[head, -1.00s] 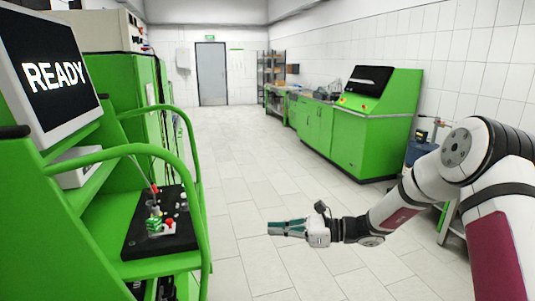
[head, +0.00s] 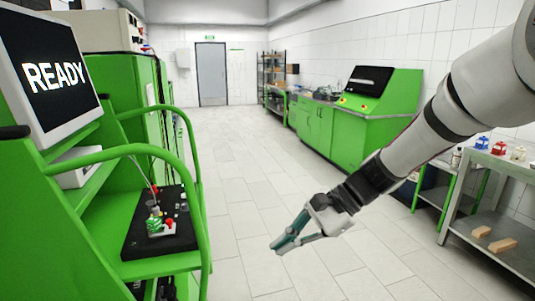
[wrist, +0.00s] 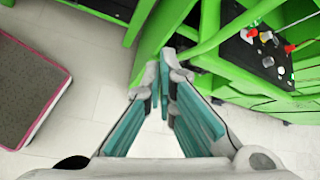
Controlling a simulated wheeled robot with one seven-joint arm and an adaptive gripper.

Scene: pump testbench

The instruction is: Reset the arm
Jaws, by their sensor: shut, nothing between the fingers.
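My gripper (head: 288,243) hangs over the open floor in the middle of the head view, pointing down and to the left. Its teal-padded fingers are together with nothing between them. In the wrist view the fingers of my gripper (wrist: 168,80) converge near the picture's middle, above pale floor tiles. My arm reaches in from the upper right of the head view. The gripper is apart from the green testbench and touches nothing.
At left stands the green testbench (head: 95,215) with rails, a screen (head: 50,75) reading READY, and a black tray (head: 135,240) holding small parts. A green machine (head: 375,120) stands behind. At right is a metal table (head: 485,180). The floor (head: 240,200) between is clear.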

